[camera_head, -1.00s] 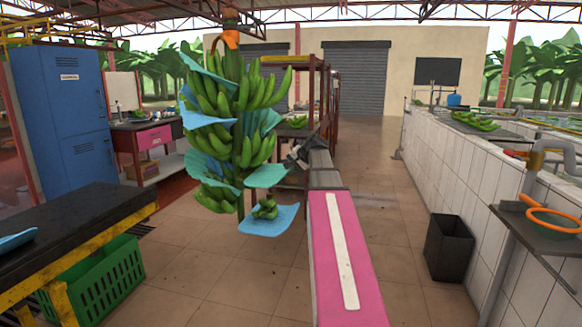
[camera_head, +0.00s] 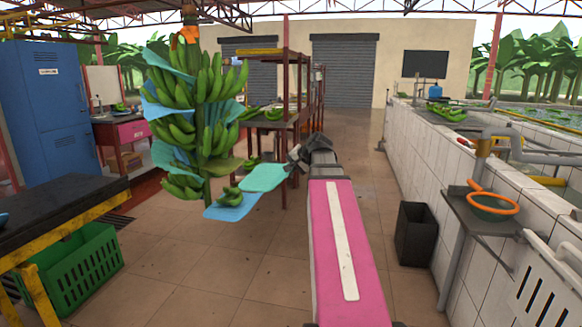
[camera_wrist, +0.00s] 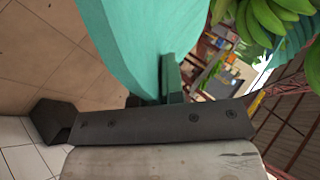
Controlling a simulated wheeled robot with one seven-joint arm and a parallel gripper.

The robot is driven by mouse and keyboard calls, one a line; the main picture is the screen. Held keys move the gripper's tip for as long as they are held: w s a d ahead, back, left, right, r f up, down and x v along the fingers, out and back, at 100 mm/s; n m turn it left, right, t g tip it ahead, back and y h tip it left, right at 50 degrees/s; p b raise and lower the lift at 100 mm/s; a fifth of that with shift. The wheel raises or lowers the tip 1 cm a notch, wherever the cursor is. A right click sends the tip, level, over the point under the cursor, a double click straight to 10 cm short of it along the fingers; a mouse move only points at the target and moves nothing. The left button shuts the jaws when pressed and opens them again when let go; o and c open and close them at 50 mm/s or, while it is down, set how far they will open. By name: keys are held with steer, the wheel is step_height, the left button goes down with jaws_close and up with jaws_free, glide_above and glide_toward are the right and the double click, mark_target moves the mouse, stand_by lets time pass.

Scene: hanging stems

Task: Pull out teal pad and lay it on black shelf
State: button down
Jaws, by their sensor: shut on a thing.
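The teal pad (camera_head: 264,178) is flat and held at its right edge by my gripper (camera_head: 291,166). It also fills the upper middle of the wrist view (camera_wrist: 135,40), beside the gripper's dark finger. In the head view the pad lies just right of the hanging banana bunch (camera_head: 205,110) and appears outside it; whether any edge still touches is unclear. Blue and teal sheets (camera_head: 163,108) remain between the bunch's hands. The black shelf (camera_head: 50,205), a dark top on a yellow frame, stands at the left, with a blue piece (camera_head: 3,219) at its left edge.
A lower blue sheet (camera_head: 217,211) carries small bananas (camera_head: 230,197), close below the pad. A green crate (camera_head: 75,270) sits under the shelf. A black bin (camera_head: 415,233) stands by the tiled wall at right. Tiled floor between bunch and shelf is open.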

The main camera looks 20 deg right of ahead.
steer(key=shift+s+d, duration=0.3)
steer(key=shift+s, duration=0.25)
steer(key=shift+r, duration=0.35)
steer(key=s+d, duration=0.9)
steer(key=d, duration=0.5)
steer(key=shift+d, duration=0.2)
stand_by(0.5)
stand_by(0.4)
